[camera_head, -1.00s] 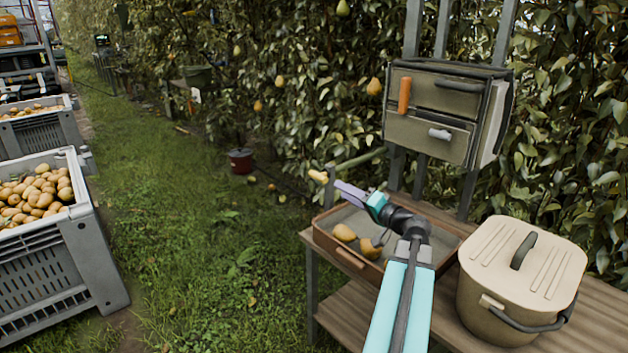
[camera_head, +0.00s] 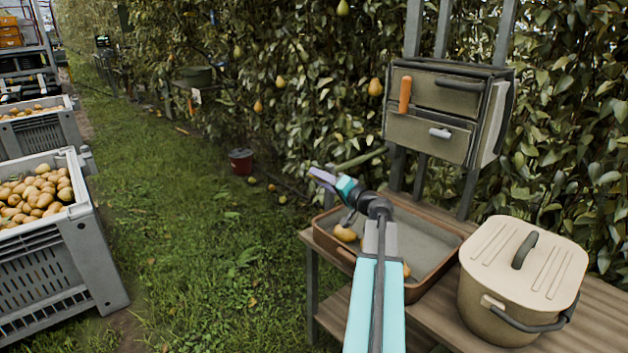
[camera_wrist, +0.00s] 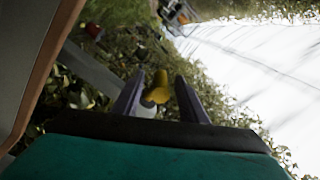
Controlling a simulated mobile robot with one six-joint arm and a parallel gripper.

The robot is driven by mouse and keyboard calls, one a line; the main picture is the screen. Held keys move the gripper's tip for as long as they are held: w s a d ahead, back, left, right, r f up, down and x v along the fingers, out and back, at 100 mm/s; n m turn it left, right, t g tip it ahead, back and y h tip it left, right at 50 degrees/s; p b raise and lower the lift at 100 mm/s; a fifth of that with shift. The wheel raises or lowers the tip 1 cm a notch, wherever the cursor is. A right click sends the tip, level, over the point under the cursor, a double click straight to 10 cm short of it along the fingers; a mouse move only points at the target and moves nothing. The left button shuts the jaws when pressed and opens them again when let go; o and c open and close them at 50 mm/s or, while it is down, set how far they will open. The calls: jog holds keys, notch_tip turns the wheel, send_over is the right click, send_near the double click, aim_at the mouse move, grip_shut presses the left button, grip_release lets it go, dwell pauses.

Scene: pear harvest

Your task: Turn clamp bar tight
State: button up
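A brown tray (camera_head: 447,268) with pears lies on the wooden bench (camera_head: 590,308) under my arm. A lidded beige pot (camera_head: 505,290) stands to the right. A drawer box (camera_head: 440,95) hangs behind. Grass and pear crates (camera_head: 95,260) are to the left.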

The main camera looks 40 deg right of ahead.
jog(key=shift+w, duration=1)
